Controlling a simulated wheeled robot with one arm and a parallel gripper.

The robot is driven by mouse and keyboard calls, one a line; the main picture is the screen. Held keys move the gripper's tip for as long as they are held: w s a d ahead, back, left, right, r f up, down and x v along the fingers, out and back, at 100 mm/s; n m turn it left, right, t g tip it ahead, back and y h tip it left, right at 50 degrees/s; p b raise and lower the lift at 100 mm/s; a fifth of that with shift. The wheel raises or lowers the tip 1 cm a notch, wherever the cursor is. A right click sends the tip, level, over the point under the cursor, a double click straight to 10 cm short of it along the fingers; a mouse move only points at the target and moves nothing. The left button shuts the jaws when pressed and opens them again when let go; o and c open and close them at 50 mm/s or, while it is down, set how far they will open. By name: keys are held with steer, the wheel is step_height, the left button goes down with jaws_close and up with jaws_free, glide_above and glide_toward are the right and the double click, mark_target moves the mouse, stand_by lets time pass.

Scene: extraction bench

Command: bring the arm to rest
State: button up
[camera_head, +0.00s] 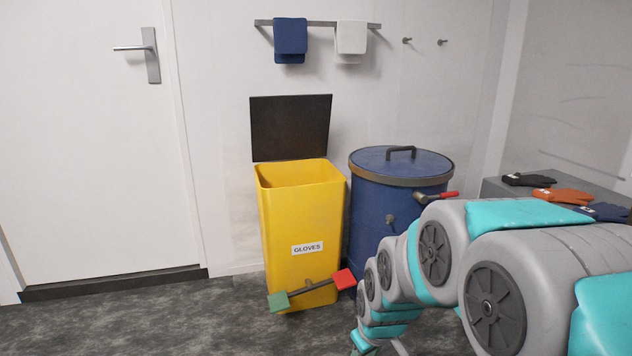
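My arm (505,285), grey and teal, reaches in from the right edge and bends down toward the bottom of the picture. Its far links (385,315) hang in front of the foot of the blue drum. My gripper lies below the lower edge of the picture, so its fingers and anything in them are hidden.
A yellow bin (296,220) labelled GLOVES stands with its dark lid (291,128) up; a bar with green and red ends is at its foot. Beside it are a lidded blue drum (372,215) and a grey surface (494,188) with several gloves. Floor at left is clear.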

steer(key=s+d+r+m+g, duration=0.1)
steer(key=s+r+m, duration=0.1)
steer(key=s, duration=0.7)
steer(key=s+d+r+m+g+p, duration=0.1)
steer(key=s+d+r+m+g, duration=0.1)
steer(key=s, duration=0.7)
steer(key=s+d+r+m+g, duration=0.2)
steer(key=s+r, duration=0.2)
steer(key=s, duration=0.6)
steer(key=shift+h+p, duration=0.35)
steer(key=shift+h, duration=0.05)
